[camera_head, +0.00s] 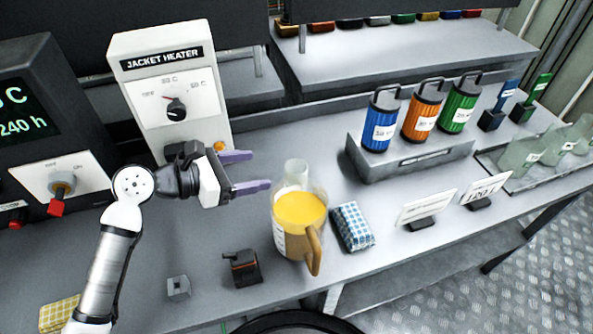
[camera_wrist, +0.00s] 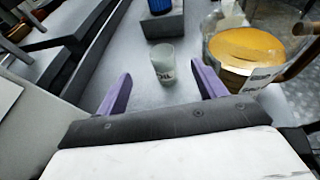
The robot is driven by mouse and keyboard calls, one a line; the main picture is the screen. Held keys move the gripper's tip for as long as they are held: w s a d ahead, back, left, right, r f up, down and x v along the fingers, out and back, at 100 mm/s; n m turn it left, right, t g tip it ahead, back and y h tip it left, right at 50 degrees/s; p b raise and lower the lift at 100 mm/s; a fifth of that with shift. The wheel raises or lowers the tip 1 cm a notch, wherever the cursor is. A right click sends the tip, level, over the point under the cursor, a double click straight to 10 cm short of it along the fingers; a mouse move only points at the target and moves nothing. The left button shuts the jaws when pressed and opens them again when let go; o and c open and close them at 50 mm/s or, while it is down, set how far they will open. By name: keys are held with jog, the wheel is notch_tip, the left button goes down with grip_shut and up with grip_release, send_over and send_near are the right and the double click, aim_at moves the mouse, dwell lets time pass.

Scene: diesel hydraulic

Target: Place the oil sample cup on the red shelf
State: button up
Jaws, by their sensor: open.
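The oil sample cup (camera_wrist: 163,62) is a small frosted cup marked "OIL", upright on the grey bench in the wrist view. In the head view the cup (camera_head: 296,172) stands just behind the jug of yellow liquid, which hides its lower part. My gripper (camera_head: 260,170) is open and empty, left of the cup, its purple fingers pointing at it. In the wrist view the cup shows between and beyond the fingertips of my gripper (camera_wrist: 161,72), apart from both. No red shelf can be made out; small coloured blocks line the rear shelf.
The jug (camera_head: 300,212) stands close in front of the cup, with a checked cloth (camera_head: 352,226) to its right. The jacket heater (camera_head: 168,85) is behind my gripper. A raised block (camera_head: 410,160) holds blue, orange and green canisters. The rear shelf (camera_head: 400,52) has bare surface.

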jog(key=f, duration=0.1)
jog(key=p, duration=0.4)
send_near(305, 168)
jog(key=x, duration=0.4)
jog(key=shift+w+d+r, duration=0.2)
jog(key=shift+w+d, duration=0.05)
jog(key=shift+d, duration=0.2)
jog(key=p+x, duration=0.3)
jog(key=x, duration=0.1)
jog(key=shift+s+f, duration=0.1)
jog(key=shift+f, duration=0.15)
jog(key=shift+d+f, duration=0.2)
jog(key=shift+f, duration=0.05)
jog(key=c, duration=1.1)
jog(key=shift+r, duration=0.1)
notch_tip(305, 168, up, 18)
jog(key=b, duration=0.4)
